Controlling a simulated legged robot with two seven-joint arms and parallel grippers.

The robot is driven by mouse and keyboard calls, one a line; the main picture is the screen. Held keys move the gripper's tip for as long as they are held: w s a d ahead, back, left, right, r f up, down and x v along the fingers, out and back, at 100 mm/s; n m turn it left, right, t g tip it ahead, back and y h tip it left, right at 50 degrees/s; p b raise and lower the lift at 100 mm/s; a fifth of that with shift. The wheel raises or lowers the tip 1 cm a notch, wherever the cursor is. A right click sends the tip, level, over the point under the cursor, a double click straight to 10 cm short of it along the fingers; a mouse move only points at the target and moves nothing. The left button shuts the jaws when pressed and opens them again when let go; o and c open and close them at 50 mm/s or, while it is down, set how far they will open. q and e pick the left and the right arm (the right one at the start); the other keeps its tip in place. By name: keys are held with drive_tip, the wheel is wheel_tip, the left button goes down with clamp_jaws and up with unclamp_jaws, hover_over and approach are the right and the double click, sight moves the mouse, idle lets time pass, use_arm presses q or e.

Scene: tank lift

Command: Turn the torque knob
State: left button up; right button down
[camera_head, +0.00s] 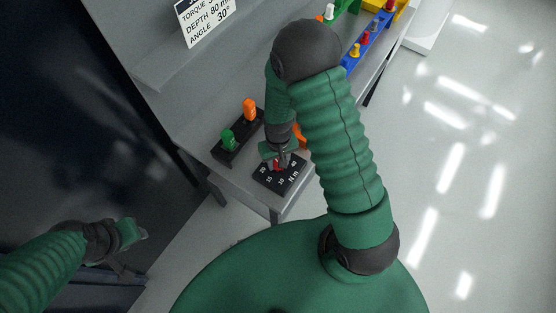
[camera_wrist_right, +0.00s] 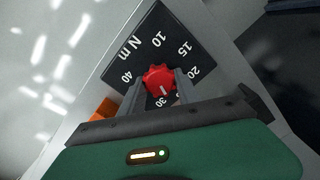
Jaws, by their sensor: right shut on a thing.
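The red torque knob (camera_wrist_right: 159,79) sits on a black dial plate (camera_wrist_right: 172,40) marked "N m" with 10, 15, 20, 30 and 40. In the wrist view, my right gripper (camera_wrist_right: 158,88) is shut on the knob, one finger on each side. A white mark on the knob points roughly toward 30. In the head view, the dial plate (camera_head: 279,177) lies at the table's near corner, and my right gripper (camera_head: 281,158) covers most of the knob. My left gripper (camera_head: 130,245) hangs at the lower left, away from the table; its jaws are not clear.
A black holder (camera_head: 236,144) with a green (camera_head: 228,138) and an orange piece (camera_head: 249,108) stands beside the dial. A sign (camera_head: 205,19) reads torque, depth 80 and angle 30°; its torque value is cut off. A blue rack (camera_head: 369,45) of coloured pieces lies farther back. Floor right is open.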

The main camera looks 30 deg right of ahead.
drive_tip(key=m+p, duration=0.1)
drive_tip(key=m, duration=0.4)
drive_tip(key=shift+s+m, duration=0.15)
drive_tip(key=shift+m, duration=0.15)
drive_tip(key=m+p, duration=0.1)
drive_tip(key=m, duration=0.4)
drive_tip(key=shift+f+m, duration=0.1)
drive_tip(key=shift+m, duration=0.2)
drive_tip(key=c, duration=1.2)
unclamp_jaws()
drive_tip(key=o, duration=0.3)
drive_tip(key=shift+d, duration=0.1)
